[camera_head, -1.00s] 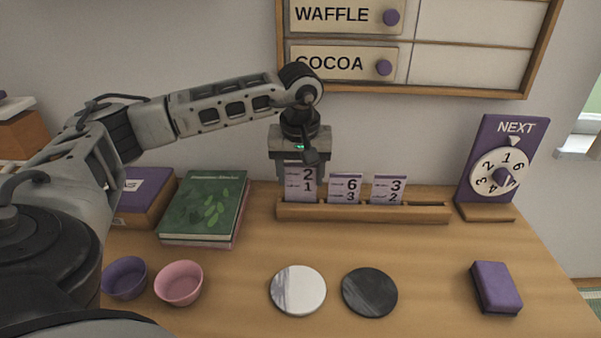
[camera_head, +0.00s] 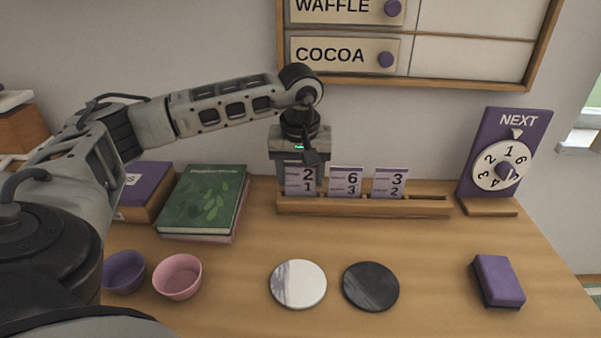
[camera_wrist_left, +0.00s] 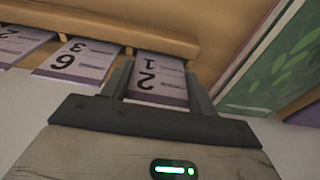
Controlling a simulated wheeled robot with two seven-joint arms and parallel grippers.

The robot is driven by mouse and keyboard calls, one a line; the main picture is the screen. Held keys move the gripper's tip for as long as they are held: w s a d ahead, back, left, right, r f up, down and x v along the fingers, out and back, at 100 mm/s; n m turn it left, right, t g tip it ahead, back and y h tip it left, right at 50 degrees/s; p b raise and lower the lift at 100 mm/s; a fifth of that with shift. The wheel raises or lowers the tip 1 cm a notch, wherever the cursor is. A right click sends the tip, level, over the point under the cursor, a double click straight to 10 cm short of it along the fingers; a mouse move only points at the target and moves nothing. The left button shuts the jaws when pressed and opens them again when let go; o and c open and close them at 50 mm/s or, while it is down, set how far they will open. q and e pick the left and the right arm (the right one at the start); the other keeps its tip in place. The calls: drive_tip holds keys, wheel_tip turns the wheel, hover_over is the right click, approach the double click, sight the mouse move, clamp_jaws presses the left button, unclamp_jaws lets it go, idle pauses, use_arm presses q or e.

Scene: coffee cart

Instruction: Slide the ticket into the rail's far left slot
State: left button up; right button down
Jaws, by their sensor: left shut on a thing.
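The ticket (camera_head: 300,181) is a pale card with purple bands, marked 2 and 1. My left gripper (camera_head: 299,180) is shut on it from above, at the far left end of the wooden rail (camera_head: 365,207). The ticket stands upright with its lower edge at the rail's far left slot; how deep it sits is hidden. In the left wrist view the ticket (camera_wrist_left: 158,80) lies between the two fingers (camera_wrist_left: 157,85) and meets the rail (camera_wrist_left: 110,28). My right gripper is out of view.
Tickets marked 6 3 (camera_head: 346,180) and 3 2 (camera_head: 390,182) stand in the rail to the right; its right end is empty. A green book (camera_head: 203,200) lies left of the rail. A dial stand (camera_head: 497,160) is at right. Two round coasters (camera_head: 298,284) lie in front.

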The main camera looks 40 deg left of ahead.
use_arm(q)
drive_tip(key=o, duration=1)
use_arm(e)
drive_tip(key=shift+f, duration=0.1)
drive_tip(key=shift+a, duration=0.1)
use_arm(q)
drive_tip(key=shift+r, duration=0.3)
wheel_tip(320, 180, up, 15)
drive_tip(key=s+d+p, duration=0.1)
drive_tip(key=shift+s+d, duration=0.25)
drive_tip(key=shift+s, duration=0.15)
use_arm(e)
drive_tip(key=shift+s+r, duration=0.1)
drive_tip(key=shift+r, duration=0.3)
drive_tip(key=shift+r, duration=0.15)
